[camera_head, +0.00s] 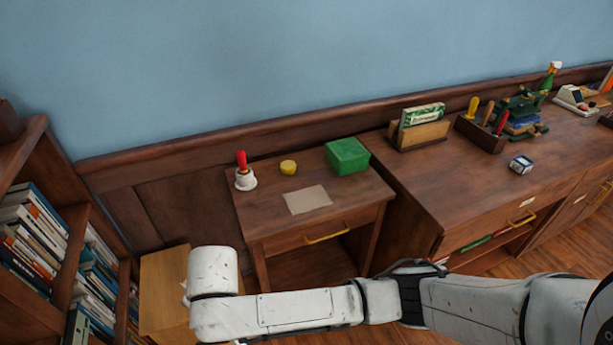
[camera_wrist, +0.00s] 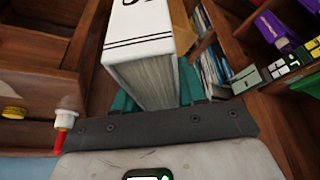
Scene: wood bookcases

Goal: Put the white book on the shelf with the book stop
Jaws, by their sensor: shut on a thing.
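The white book (camera_wrist: 140,40) is in the wrist view, with dark lettering and two black lines on its upper face and its page edges towards me. My gripper (camera_wrist: 157,92) is shut on it, with teal fingers at its two sides. The far end of the book runs out of the top of the picture. In the head view my arm reaches across to the lower left, and its end hides the gripper and nearly all of the book. Shelves with books (camera_head: 33,240) stand at the left. I cannot make out a book stop.
A small table (camera_head: 262,222) bears a red-handled bell (camera_head: 243,172), a yellow tin (camera_head: 288,167) and a green box (camera_head: 347,156). A longer desk (camera_head: 440,175) is at the right. A light wooden box (camera_head: 163,285) is beside my arm's end. Purple things (camera_wrist: 275,25) show in the wrist view.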

